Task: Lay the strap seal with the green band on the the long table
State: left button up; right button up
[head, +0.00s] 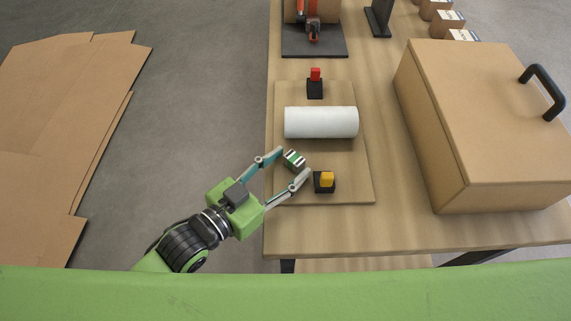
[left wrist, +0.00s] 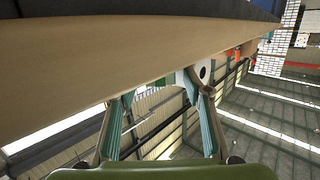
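The strap seal with the green band (head: 294,159) is a small block striped green, white and dark. The long table (head: 393,225) runs from front to back. My right gripper is not in view.
A white roll (head: 321,122) lies on the board (head: 350,190), between a red-topped black piece (head: 315,82) and a yellow-topped one (head: 325,181). A large brown case (head: 490,130) fills the right side. The table's front strip is clear.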

pick_arm(q)
jog(key=shift+r, duration=0.2)
jog(key=b+v, duration=0.1)
jog(key=v, duration=1.1)
jog(key=shift+f, duration=0.1)
